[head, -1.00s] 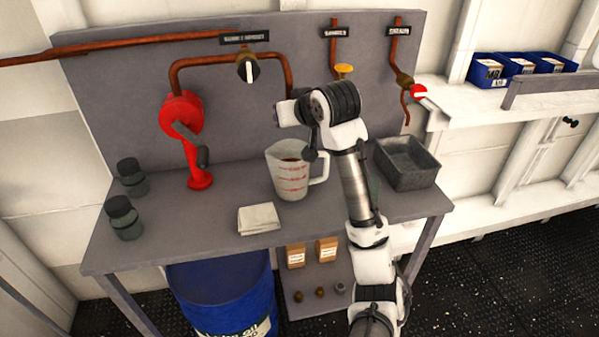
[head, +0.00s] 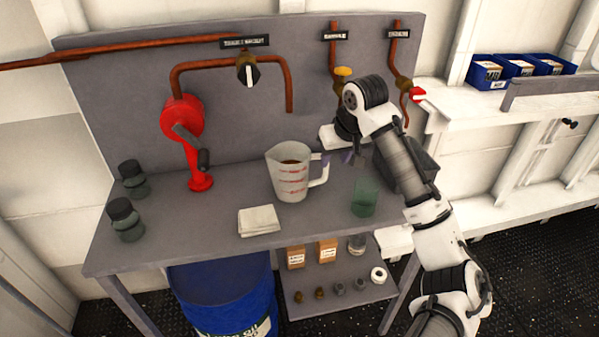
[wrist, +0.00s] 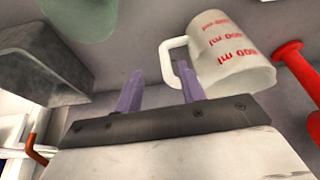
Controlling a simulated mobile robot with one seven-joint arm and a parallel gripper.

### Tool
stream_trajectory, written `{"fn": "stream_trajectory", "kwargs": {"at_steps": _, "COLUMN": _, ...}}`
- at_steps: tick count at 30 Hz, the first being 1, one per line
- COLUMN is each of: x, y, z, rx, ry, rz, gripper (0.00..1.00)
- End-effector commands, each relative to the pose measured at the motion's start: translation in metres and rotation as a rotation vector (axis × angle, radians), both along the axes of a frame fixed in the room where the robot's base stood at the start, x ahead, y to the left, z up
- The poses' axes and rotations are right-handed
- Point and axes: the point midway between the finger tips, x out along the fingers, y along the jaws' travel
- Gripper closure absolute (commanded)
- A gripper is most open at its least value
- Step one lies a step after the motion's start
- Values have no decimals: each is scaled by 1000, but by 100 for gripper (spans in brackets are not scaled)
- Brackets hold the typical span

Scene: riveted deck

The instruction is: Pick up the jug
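The jug (head: 288,180) is a white measuring jug with red markings and dark reddish liquid inside. It stands upright on the grey bench, its handle (head: 320,171) facing right. In the wrist view the jug (wrist: 232,50) is at upper right, its handle pointing left. My gripper (head: 338,158) has purple fingers and is just right of the handle. In the wrist view my gripper (wrist: 158,82) is open, with nothing held between the fingers. The right fingertip overlaps the handle in that view; I cannot tell whether it touches or enters the loop.
A green translucent cup (head: 364,197) stands right of the jug, below my arm. A grey metal tray (head: 425,158) is partly hidden behind my arm. A folded white cloth (head: 259,220) and a red hand pump (head: 197,165) are to the left. A copper pipe (head: 289,92) ends above the jug.

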Motion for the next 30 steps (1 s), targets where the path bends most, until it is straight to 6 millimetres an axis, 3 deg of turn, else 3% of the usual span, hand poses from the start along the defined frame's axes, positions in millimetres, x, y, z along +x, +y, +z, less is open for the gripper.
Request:
{"fn": "stream_trajectory", "kwargs": {"at_steps": 6, "x": 6, "y": 6, "z": -12, "rx": 0, "ry": 1, "rz": 0, "gripper": 60}}
{"fn": "stream_trajectory", "kwargs": {"at_steps": 15, "x": 21, "y": 19, "z": -47, "rx": -1, "ry": 0, "rz": -1, "gripper": 60}}
{"fn": "stream_trajectory", "kwargs": {"at_steps": 23, "x": 22, "y": 20, "z": -52, "rx": -1, "ry": 0, "rz": 0, "gripper": 60}}
{"fn": "stream_trajectory", "kwargs": {"at_steps": 30, "x": 22, "y": 20, "z": -51, "rx": 0, "ry": -1, "rz": 0, "gripper": 90}}
